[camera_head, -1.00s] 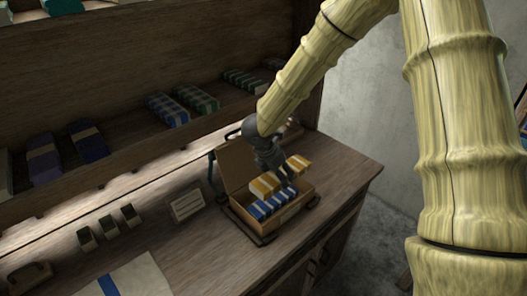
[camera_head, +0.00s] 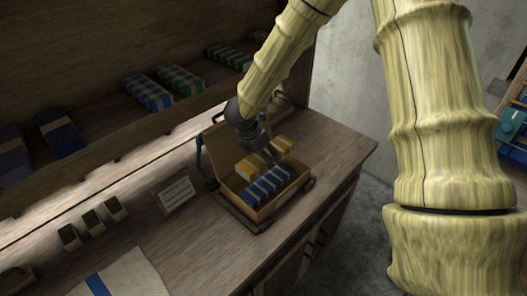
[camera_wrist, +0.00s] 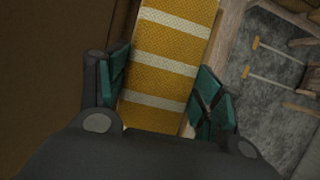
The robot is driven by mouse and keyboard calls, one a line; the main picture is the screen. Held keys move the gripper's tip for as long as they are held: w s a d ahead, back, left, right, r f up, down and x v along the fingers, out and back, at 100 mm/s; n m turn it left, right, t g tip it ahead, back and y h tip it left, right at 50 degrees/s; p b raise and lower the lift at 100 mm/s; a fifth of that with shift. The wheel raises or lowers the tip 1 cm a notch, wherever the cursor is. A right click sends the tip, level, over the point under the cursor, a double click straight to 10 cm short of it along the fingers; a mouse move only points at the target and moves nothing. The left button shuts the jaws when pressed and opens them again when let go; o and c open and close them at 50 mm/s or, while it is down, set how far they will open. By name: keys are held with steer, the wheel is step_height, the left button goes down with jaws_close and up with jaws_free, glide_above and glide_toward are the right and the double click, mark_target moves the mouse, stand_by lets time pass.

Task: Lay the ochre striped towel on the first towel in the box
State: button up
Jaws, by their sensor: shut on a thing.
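The ochre towel (camera_head: 256,163) with pale stripes is in my gripper at the open box (camera_head: 233,207). In the wrist view the ochre towel (camera_wrist: 174,65) runs up between the two green finger pads. My gripper (camera_head: 262,148) is shut on it; the wrist view also shows my gripper (camera_wrist: 163,100). The first towel, blue with pale stripes (camera_head: 264,188), lies in the box. The ochre towel is over the back part of the box, behind and above the blue towel. I cannot tell whether the two touch.
The box lid (camera_head: 222,150) stands open behind. A small card (camera_head: 176,194) stands left of the box, with small dark-topped blocks (camera_head: 93,222) further left. A shelf with folded towels (camera_head: 149,92) runs above the bench (camera_head: 335,150). Bare bench top lies right of the box.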

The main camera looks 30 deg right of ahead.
steer(key=shift+s+f+b, duration=0.35)
steer(key=shift+f+b, duration=0.05)
steer(key=shift+f, duration=0.3)
steer(key=f, duration=0.1)
steer(key=f+b, duration=0.1)
steer(key=f, duration=0.1)
steer(key=shift+w+b, duration=0.25)
steer(key=shift+b, duration=0.15)
step_height(320, 180, down, 2)
steer(key=shift+b, duration=1.05)
steer(key=shift+s+r, duration=0.1)
steer(key=o, duration=1.1)
steer(key=shift+o, duration=0.2)
